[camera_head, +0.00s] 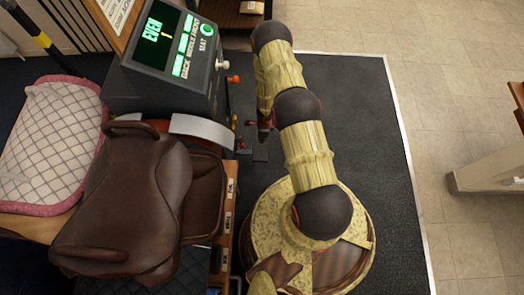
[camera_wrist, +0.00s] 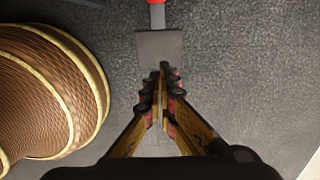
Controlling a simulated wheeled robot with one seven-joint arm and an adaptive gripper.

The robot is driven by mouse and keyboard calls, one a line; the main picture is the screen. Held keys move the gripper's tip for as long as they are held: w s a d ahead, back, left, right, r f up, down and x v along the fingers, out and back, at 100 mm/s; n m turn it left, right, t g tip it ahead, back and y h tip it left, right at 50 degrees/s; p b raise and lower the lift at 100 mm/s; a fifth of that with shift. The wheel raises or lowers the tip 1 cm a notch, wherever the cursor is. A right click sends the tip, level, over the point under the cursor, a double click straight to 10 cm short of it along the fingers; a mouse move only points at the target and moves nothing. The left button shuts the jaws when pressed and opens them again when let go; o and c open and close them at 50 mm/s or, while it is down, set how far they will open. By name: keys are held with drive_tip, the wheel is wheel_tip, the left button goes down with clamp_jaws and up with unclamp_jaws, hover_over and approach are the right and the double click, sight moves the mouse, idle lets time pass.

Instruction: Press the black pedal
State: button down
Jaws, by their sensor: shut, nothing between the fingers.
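The pedal is a flat, dark square plate (camera_wrist: 160,48) on a short stem with a red part at its far end, in the upper middle of the wrist view. In the head view a small dark plate (camera_head: 260,155) shows low beside the machine. My gripper (camera_wrist: 163,72) is shut and empty, its fingertips overlapping the plate's near edge in the wrist view. Whether they touch it I cannot tell. In the head view my gripper (camera_head: 264,134) is small and partly hidden behind my arm, just above the plate in the picture.
A machine with a lit screen (camera_head: 158,40) stands at the upper left. A brown saddle (camera_head: 130,200) sits in front of it, beside a quilted pad (camera_head: 50,140) with a pink edge. The dark mat (camera_head: 370,130) is clear to the right of my arm.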

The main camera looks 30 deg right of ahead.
sight(261, 152)
drive_tip(key=f+b, duration=0.2)
drive_tip(key=f, duration=0.2)
drive_tip(key=f+b, duration=0.2)
drive_tip(key=f, duration=0.3)
drive_tip(key=f+b, duration=0.2)
drive_tip(key=f, duration=0.3)
drive_tip(key=shift+w+a+b, duration=0.25)
drive_tip(key=shift+b, duration=0.1)
drive_tip(key=shift+s+p, duration=0.2)
drive_tip(key=shift+p, duration=0.4)
